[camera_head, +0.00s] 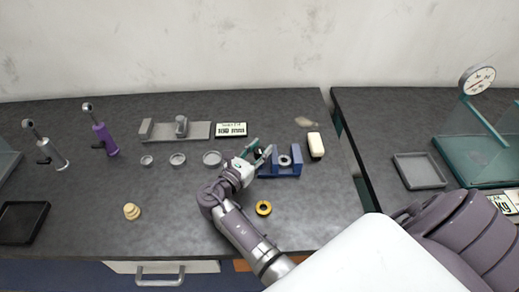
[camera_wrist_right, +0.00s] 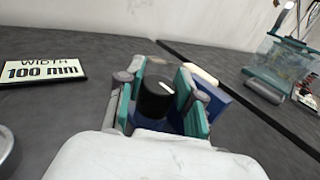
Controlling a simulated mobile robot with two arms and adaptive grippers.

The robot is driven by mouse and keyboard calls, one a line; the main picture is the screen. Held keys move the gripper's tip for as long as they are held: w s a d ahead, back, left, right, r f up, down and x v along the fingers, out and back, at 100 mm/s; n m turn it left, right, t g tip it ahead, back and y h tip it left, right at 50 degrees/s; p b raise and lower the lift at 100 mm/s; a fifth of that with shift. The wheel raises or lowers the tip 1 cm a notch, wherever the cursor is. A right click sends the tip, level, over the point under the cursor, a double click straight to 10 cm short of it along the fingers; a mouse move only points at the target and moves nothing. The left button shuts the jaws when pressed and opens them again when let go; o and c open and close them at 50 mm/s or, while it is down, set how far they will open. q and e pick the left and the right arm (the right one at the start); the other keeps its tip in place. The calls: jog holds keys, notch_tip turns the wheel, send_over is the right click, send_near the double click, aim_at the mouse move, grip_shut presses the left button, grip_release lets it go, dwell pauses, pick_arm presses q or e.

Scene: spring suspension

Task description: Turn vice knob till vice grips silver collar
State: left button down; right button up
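The blue vice (camera_head: 280,173) sits on the dark worktop, right of centre in the head view. A silver collar (camera_head: 285,160) stands in it, between its walls; I cannot tell whether the jaws touch it. My right gripper (camera_head: 257,153) is at the vice's left end. In the right wrist view, the black vice knob (camera_wrist_right: 154,98) lies between the teal fingers of that gripper (camera_wrist_right: 162,95). Blue vice shows between the knob and the right finger, so the fingers look open around the knob. The collar is hidden in the wrist view. My left gripper is not in view.
A "WIDTH 100 mm" sign (camera_head: 231,129), a grey slide fixture (camera_head: 195,130) and several metal rings (camera_head: 212,158) lie left of the vice. A yellow-black ring (camera_head: 263,208) lies in front. A gap separates the two tables.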

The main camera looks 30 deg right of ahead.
aim_at(260, 149)
jog(key=o, duration=0.4)
notch_tip(260, 149, up, 10)
jog(key=shift+r, duration=0.1)
dwell(0.4)
